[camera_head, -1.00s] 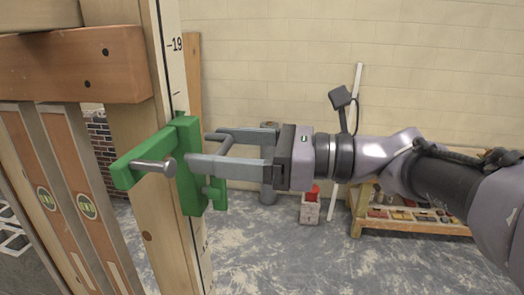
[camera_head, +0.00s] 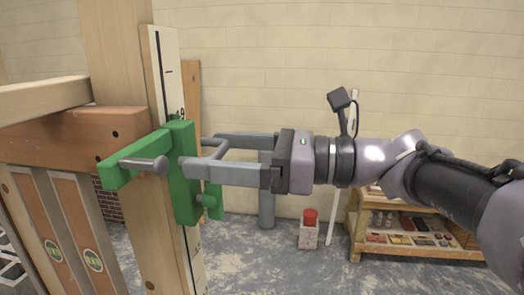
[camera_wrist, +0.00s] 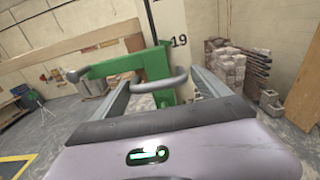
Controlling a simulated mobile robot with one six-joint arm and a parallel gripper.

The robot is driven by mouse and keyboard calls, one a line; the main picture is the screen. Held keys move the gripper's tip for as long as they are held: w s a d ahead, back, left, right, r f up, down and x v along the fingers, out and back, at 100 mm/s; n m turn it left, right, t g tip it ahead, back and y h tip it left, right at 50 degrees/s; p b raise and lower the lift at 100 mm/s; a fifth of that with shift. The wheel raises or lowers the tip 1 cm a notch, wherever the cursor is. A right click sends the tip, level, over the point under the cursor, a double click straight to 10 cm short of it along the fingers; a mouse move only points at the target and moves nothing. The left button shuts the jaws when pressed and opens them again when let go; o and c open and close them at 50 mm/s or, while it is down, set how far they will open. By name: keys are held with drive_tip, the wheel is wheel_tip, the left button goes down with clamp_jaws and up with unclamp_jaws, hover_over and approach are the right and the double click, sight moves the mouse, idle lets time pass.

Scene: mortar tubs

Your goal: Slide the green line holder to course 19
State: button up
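The green line holder (camera_head: 183,180) sits on the upright wooden post with a white marked scale (camera_head: 163,75). Its top edge is just below the 19 mark, whose label is partly covered by the holder in the head view. The fingers appear closed against the handle's sides; the exact contact is hard to see.
A reddish wooden beam (camera_head: 75,140) meets the post at the left, near the holder's arm. A wooden shelf (camera_head: 415,235) with small items and a block with a red top (camera_head: 309,228) stand behind. Pale bricks (camera_wrist: 225,67) are stacked behind at right.

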drive_tip(key=s+d+b, duration=0.1)
drive_tip(key=d+b, duration=0.4)
drive_tip(key=d, duration=1.2)
drive_tip(key=shift+s+d+b, duration=0.15)
drive_tip(key=shift+s+b, duration=0.05)
drive_tip(key=shift+b, duration=0.15)
